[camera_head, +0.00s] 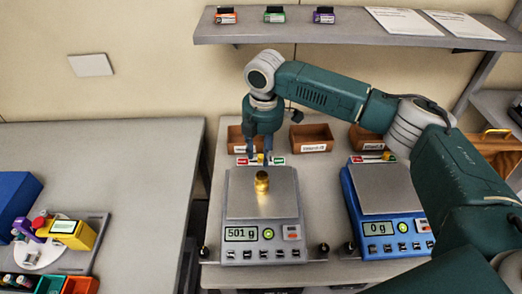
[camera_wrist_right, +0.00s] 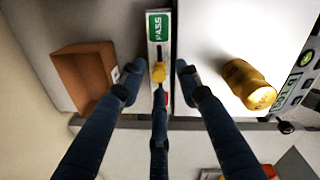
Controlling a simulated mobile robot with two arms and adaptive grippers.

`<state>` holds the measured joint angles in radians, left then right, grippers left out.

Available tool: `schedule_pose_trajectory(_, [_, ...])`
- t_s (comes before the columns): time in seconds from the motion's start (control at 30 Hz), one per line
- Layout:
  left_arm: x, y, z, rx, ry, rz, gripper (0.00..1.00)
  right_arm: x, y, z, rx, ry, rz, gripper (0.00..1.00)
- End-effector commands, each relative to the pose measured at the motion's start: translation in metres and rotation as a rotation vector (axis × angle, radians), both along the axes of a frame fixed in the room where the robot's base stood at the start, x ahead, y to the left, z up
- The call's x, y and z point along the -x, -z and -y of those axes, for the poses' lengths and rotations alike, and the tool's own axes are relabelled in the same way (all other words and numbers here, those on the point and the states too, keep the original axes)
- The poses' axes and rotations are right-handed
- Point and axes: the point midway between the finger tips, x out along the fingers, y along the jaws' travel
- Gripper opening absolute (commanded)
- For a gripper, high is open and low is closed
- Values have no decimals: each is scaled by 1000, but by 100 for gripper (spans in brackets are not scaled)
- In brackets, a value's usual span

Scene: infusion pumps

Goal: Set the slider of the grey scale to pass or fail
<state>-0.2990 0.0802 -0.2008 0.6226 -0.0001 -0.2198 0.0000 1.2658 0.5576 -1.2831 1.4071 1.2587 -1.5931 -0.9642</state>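The grey scale (camera_head: 262,233) reads 501 g and carries a brass weight (camera_head: 262,182); the weight also shows in the wrist view (camera_wrist_right: 248,85). Behind its plate is the slider strip (camera_wrist_right: 151,33), with a red label at the left (camera_head: 243,161) and a green label at the right (camera_head: 278,161). The wrist view shows the green PASS label (camera_wrist_right: 158,25) and the yellow slider knob (camera_wrist_right: 158,72) partway along the slot. My right gripper (camera_wrist_right: 157,82) is over the strip, its fingers apart around the knob, with visible gaps at the sides. The red end is mostly hidden by a finger. My left gripper is out of view.
A blue scale (camera_head: 385,205) reading 0 g stands to the right, with its own slider strip behind. Brown bins (camera_head: 311,138) stand close behind the scales. A shelf (camera_head: 330,33) hangs above. A side table (camera_head: 95,165) at the left holds coloured items.

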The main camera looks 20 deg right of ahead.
Motion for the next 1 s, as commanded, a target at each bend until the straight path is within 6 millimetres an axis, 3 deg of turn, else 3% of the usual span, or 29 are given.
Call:
schedule_pose_trajectory(0.17, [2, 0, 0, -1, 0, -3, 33, 0, 0, 0, 0, 0, -1, 31])
schedule_pose_trajectory(0.33, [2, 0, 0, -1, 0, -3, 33, 0, 0, 0, 0, 0, -1, 0])
schedule_pose_trajectory(0.63, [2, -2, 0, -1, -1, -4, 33, 1, -1, 3, -1, 1, -2, 0])
schedule_pose_trajectory(0.83, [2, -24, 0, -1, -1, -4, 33, 9, -4, 29, 0, 4, -6, 0])
schedule_pose_trajectory(1.0, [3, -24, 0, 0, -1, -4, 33, 11, 0, 37, 1, 0, -3, 0])
